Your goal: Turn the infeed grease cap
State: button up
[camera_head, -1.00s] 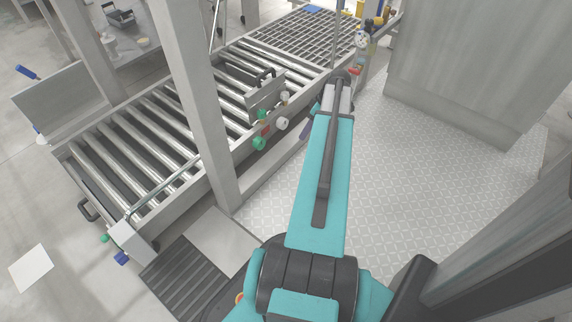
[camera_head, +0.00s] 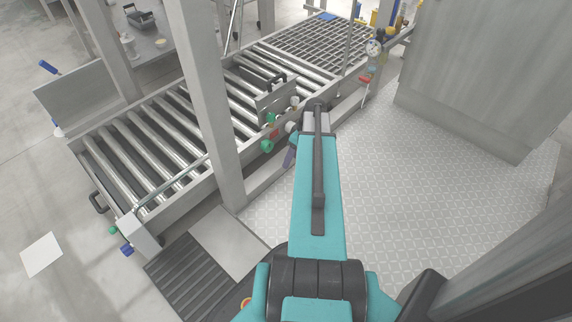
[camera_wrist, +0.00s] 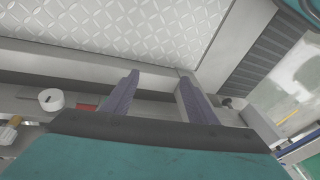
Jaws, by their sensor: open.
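My gripper (camera_wrist: 158,82) is open, with two purple fingers and nothing between them in the wrist view. In the head view only part of its purple fingers (camera_head: 290,156) shows beside the conveyor's side rail; my arm hides the rest. A round white cap (camera_wrist: 51,99) lies left of the fingers in the wrist view, apart from them. On the rail in the head view are a green knob (camera_head: 267,146) and a white knob (camera_head: 291,127). A green knob (camera_head: 113,230) and a blue knob (camera_head: 127,250) sit at the near conveyor end. I cannot tell which is the grease cap.
The roller conveyor (camera_head: 165,205) runs along the left, with a steel post (camera_head: 215,110) close beside it. A pressure gauge (camera_head: 374,47) stands farther along. A grey cabinet (camera_head: 475,75) is at right. The tread-plate floor (camera_head: 400,190) is clear.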

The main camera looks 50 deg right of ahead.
jog(key=shift+w+a+f, duration=0.1)
jog(key=shift+a+f, duration=0.2)
jog(key=shift+a, duration=0.3)
jog(key=shift+w+a+f, duration=0.15)
jog(key=shift+a+f, duration=0.15)
jog(key=shift+a, duration=0.25)
jog(key=shift+w+a+f, duration=0.1)
jog(key=shift+a+f, duration=0.2)
jog(key=shift+a, duration=0.3)
jog(key=w+a+r+n+g+y+p, duration=0.1)
jog(key=a+r+n+g+p, duration=0.15)
jog(key=a+p, duration=0.8)
jog(key=w+a+r+n+g+p, duration=0.1)
jog(key=a+r+n+g+p, duration=0.35)
jog(key=a, duration=1.15)
jog(key=s+a+r+m+p, duration=0.1)
jog(key=s+a+m+p, duration=0.1)
jog(key=s+a+p, duration=0.7)
jog(key=s+a+r+m+h+p, duration=0.1)
jog(key=s+a+m+p, duration=0.1)
jog(key=s, duration=0.3)
jog(key=s+a+r+m+h+p, duration=0.2)
jog(key=s+m+p, duration=0.2)
jog(key=s, duration=0.1)
jog(key=shift+s+a+m+g+h, duration=0.25)
jog(key=shift+a+m+g+h, duration=0.05)
jog(key=shift+a, duration=0.05)
